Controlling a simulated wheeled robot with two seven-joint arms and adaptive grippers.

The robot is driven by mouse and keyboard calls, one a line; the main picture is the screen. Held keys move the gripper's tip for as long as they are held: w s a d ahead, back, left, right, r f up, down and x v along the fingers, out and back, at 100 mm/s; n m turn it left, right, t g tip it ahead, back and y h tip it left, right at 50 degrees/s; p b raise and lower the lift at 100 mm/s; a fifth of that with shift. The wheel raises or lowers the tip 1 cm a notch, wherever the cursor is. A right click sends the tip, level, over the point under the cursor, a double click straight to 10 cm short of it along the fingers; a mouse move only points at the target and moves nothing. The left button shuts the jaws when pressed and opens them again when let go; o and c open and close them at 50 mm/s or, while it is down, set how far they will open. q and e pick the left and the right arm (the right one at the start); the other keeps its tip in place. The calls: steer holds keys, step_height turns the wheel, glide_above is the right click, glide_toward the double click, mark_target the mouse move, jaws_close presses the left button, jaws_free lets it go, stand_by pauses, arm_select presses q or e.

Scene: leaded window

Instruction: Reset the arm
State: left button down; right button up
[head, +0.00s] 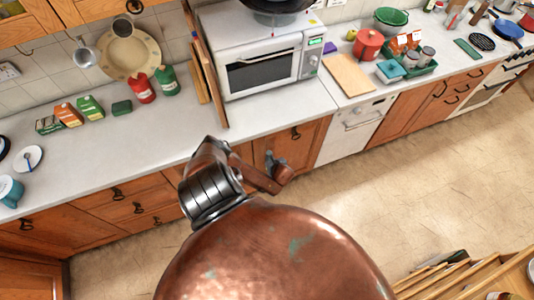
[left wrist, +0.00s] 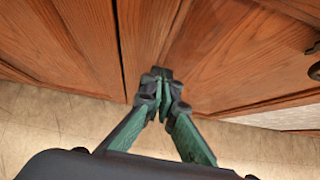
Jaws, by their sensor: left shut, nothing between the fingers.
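My left gripper (head: 276,163) is small in the head view, in front of the wooden lower cabinets below the counter, partly hidden by my own copper-coloured arm. In the left wrist view its green fingers (left wrist: 163,76) are closed together and empty. They point at the wooden cabinet doors (left wrist: 220,45), close to a vertical seam; I cannot tell whether they touch. My right gripper is in neither view.
The grey counter (head: 110,145) runs above the cabinets, with a white microwave (head: 262,70), a cutting board (head: 348,75) and red and green bottles on it. A wooden rack (head: 465,275) stands at the lower right.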

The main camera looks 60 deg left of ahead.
arm_select(q)
steer(key=v, duration=1)
steer(key=shift+d, duration=0.15)
steer(key=s+d+f+n+h+b, duration=0.1)
steer(key=s+f+n+h+b, duration=0.15)
steer(key=f, duration=0.55)
steer(key=s+d+f+n+g+h+b, duration=0.1)
steer(key=s+d+f+n, duration=0.15)
steer(key=f, duration=0.65)
steer(key=s+d+f+n+h+b, duration=0.15)
steer(key=f+n, duration=0.25)
steer(key=f, duration=0.4)
steer(key=s+d+f+n+h+b, duration=0.1)
steer(key=s+d+f+n, duration=0.2)
steer(key=s+f, duration=0.2)
steer(key=s+d+f+n+h+b, duration=0.1)
steer(key=s+d+f+n+b, duration=0.1)
steer(key=s+f, duration=0.4)
steer(key=s+d+f+n+h+b, duration=0.1)
steer(key=s+d+f+n, duration=0.3)
steer(key=s, duration=1)
step_height(320, 180, down, 2)
steer(key=shift+d+f+n+h+b, duration=0.1)
steer(key=shift+d+n+h+b, duration=0.2)
steer(key=shift+n+b, duration=0.35)
steer(key=shift+s, duration=0.1)
